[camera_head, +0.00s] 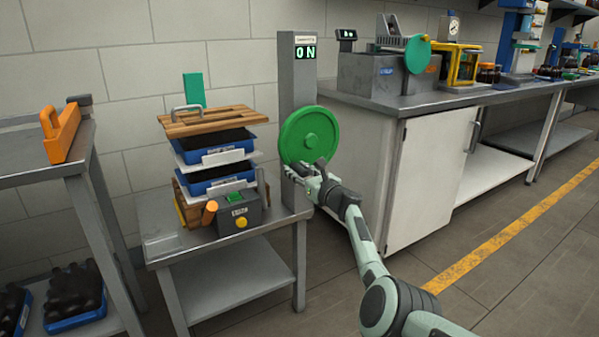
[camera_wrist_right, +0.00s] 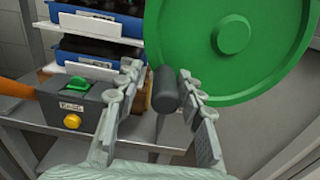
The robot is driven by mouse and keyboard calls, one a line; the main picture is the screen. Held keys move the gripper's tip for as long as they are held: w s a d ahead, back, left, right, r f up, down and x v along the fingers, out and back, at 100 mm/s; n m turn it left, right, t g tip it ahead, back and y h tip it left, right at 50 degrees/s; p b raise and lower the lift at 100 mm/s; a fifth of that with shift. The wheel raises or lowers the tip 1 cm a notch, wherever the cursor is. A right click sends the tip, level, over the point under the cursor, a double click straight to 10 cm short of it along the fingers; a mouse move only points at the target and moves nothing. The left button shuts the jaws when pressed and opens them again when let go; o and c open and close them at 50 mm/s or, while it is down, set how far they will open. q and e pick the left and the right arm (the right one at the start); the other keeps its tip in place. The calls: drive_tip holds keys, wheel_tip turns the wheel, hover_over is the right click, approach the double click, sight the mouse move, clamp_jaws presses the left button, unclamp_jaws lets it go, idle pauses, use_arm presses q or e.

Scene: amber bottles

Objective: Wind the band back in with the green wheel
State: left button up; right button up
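The green wheel (camera_head: 308,133) is a large disc on the front of a grey post (camera_head: 296,75). It also fills the upper right of the right wrist view (camera_wrist_right: 275,75). A dark cylindrical handle (camera_wrist_right: 166,90) sticks out near its lower left edge. My right gripper (camera_head: 304,170) is at the wheel's lower edge. In the right wrist view its two fingers (camera_wrist_right: 158,76) stand apart on either side of the handle, with a visible gap on the left. I cannot make out the band. My left gripper is in no view.
A stack of blue trays (camera_head: 222,177) under a wooden board (camera_head: 208,121) stands left of the wheel on a low metal table (camera_head: 162,246). A grey box (camera_head: 236,208) with green and yellow buttons is in front. A white cabinet (camera_head: 432,177) stands right. The display (camera_head: 305,52) is lit green.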

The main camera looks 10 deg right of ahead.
drive_tip(key=shift+d+f, duration=0.1)
drive_tip(key=shift+d, duration=0.2)
drive_tip(key=shift+s+d+f, duration=0.1)
drive_tip(key=shift+s+d, duration=0.15)
drive_tip(key=shift+s, duration=0.3)
drive_tip(key=v, duration=1)
drive_tip(key=shift+s, duration=0.4)
